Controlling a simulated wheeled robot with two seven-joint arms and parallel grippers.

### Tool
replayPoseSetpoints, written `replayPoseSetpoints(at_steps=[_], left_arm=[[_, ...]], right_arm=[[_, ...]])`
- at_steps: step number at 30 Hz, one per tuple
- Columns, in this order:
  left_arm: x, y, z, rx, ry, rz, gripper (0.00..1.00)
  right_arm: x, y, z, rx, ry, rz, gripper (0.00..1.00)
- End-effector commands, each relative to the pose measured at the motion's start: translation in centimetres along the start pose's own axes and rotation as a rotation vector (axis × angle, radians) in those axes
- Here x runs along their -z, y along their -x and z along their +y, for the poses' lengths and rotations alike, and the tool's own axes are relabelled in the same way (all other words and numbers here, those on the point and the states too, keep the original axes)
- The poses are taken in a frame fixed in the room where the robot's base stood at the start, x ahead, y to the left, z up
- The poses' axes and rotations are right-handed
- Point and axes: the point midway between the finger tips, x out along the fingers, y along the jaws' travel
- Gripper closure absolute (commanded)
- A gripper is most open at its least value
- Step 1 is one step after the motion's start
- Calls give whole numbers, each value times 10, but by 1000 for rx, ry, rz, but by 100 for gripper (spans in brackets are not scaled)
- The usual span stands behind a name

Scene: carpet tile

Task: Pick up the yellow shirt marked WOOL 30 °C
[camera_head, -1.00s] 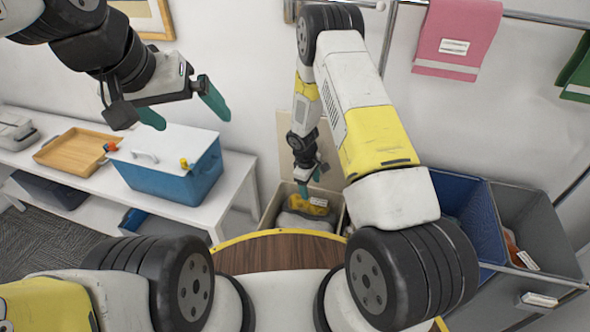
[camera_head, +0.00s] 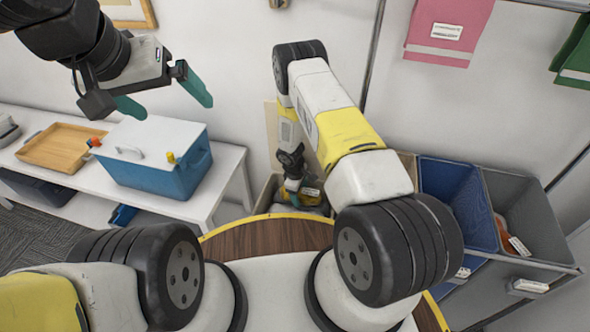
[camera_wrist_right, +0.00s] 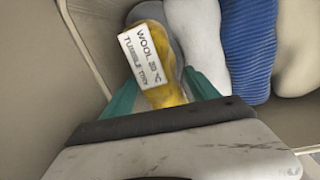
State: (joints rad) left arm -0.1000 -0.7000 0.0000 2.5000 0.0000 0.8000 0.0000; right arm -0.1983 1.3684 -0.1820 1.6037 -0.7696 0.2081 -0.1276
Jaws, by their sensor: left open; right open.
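The yellow shirt (camera_wrist_right: 166,98) lies bunched in a beige bin (camera_wrist_right: 60,80). Its white tag reads WOOL 30 °C and TUMBLE DRY in the right wrist view. In the head view only a bit of the shirt (camera_head: 310,191) shows beside my right gripper (camera_head: 293,198), which is down at the bin. In the right wrist view my right gripper (camera_wrist_right: 162,84) is open, with one green finger on each side of the yellow cloth. The finger ends are partly hidden by the shirt and tag. My left gripper (camera_head: 177,108) is open and empty, raised before the wall.
White, blue-striped and cream garments (camera_wrist_right: 247,45) lie beside the shirt in the bin. Blue (camera_head: 455,200) and grey (camera_head: 528,215) bins stand to the right. A white table (camera_head: 200,208) at left bears a blue cooler (camera_head: 155,178) and a wooden tray (camera_head: 60,147).

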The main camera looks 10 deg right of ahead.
Motion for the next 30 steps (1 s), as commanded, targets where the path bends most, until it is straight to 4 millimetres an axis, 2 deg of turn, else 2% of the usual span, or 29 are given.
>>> replayPoseSetpoints(at_steps=[6,14,23,24,26,30], left_arm=[[0,0,0,0,0,0,0],[0,0,0,0,0,0,0],[0,0,0,0,0,0,0],[0,0,0,0,0,0,0],[0,0,0,0,0,0,0],[0,0,0,0,0,0,0]], right_arm=[[0,-1,0,0,0,0,33],[0,0,0,0,0,0,84],[1,2,-1,0,0,1,85],[1,4,-1,0,0,1,94],[2,8,-2,0,1,0,100],[0,25,1,-1,-1,2,100]])
